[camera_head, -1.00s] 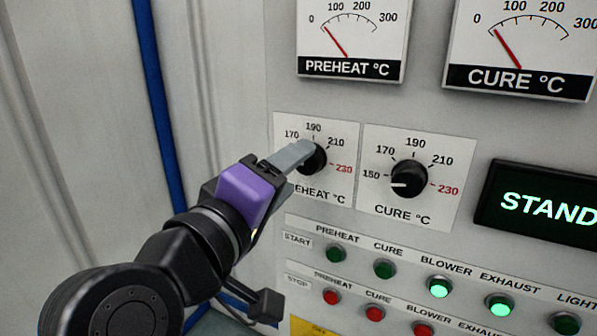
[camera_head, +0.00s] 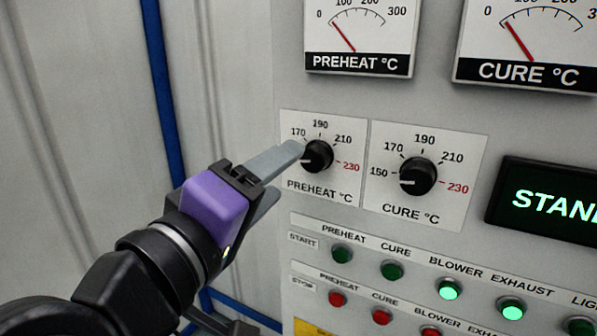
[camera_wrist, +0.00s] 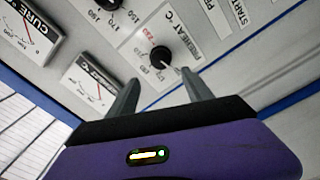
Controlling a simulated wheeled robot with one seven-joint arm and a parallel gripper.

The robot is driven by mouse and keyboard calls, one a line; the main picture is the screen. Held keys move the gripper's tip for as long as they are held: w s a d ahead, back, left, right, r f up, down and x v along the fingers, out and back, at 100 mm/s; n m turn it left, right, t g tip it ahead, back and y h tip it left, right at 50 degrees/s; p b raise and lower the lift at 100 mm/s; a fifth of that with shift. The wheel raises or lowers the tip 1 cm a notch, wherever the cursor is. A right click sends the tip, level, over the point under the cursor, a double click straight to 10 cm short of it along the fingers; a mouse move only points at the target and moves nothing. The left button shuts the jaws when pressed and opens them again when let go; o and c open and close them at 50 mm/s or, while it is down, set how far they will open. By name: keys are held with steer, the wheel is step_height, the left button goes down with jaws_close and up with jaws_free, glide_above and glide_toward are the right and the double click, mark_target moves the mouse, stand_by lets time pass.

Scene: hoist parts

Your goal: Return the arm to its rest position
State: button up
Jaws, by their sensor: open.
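My gripper (camera_head: 285,175) has a purple body and grey fingers, and it points at the control panel from the left. Its upper fingertip overlaps the left edge of the black PREHEAT knob (camera_head: 317,156) in the head view; whether they touch I cannot tell there. In the wrist view my gripper (camera_wrist: 162,95) has its two fingers spread apart, with nothing between them. The PREHEAT knob (camera_wrist: 160,57) shows beyond the fingertips, apart from them in the picture. Its white pointer mark is mostly hidden by the finger in the head view.
The CURE knob (camera_head: 418,176) is to the right, its pointer near 150. Dial gauges (camera_head: 358,35) are above, and a dark display (camera_head: 545,200) is at the right. Green and red buttons (camera_head: 341,253) run below. A blue pipe (camera_head: 163,100) stands left of the panel; plain wall lies beyond.

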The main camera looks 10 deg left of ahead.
steer(key=a+r+n+t+y, duration=0.1)
steer(key=a+r+t+y, duration=0.2)
steer(key=a+r+y, duration=0.15)
step_height(320, 180, down, 6)
steer(key=a+n+y, duration=0.2)
steer(key=a+y, duration=0.1)
steer(key=y, duration=0.2)
steer(key=s+d+f+g+y+b, duration=0.1)
steer(key=s+d+f+y, duration=0.2)
steer(key=f, duration=0.6)
steer(key=s+d+f+g+y+b, duration=0.15)
steer(key=d+f, duration=0.25)
steer(key=f, duration=0.4)
steer(key=s+d+f+m+g+h+b, duration=0.1)
steer(key=s+d+f+m+h, duration=0.3)
steer(key=s+d+f, duration=0.7)
steer(key=s+d+f+m+g+h+b, duration=0.1)
steer(key=s+d+f+m+h, duration=0.3)
steer(key=s+d, duration=1.3)
step_height(320, 180, down, 7)
steer(key=d+m+g, duration=0.1)
steer(key=m, duration=0.3)
steer(key=shift+s, duration=0.25)
steer(key=shift+a+r, duration=0.1)
steer(key=shift+r, duration=0.05)
